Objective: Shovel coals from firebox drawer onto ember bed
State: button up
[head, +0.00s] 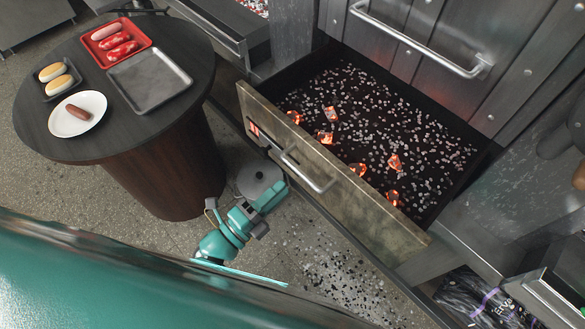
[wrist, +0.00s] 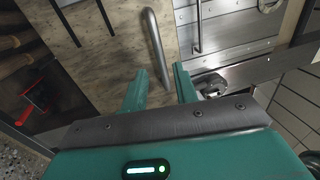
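The firebox drawer (head: 345,175) is pulled open in the head view. Several glowing orange coals (head: 394,163) lie in it among grey ash bits, mostly toward its front wall. The drawer has a bar handle (head: 305,172) on its front. My gripper (wrist: 160,74) is open in the wrist view, its two teal fingers apart. A metal bar handle (wrist: 153,38) stands ahead, with its near end seen between the fingers; I cannot tell whether they touch. In the head view my arm is low beside the drawer front, and the fingers cannot be made out. No shovel can be made out.
A round dark table (head: 150,125) at left holds a red tray of raw meat (head: 131,52), an empty grey tray (head: 150,80), buns (head: 58,78) and a plate with a sausage (head: 92,122). Glowing embers (head: 256,6) show at the top. A dark bag (head: 480,303) lies lower right.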

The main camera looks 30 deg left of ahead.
jog(key=b+v, duration=0.1)
jog(key=v, duration=0.9)
jog(key=shift+b, duration=0.3)
jog(key=shift+s, duration=0.2)
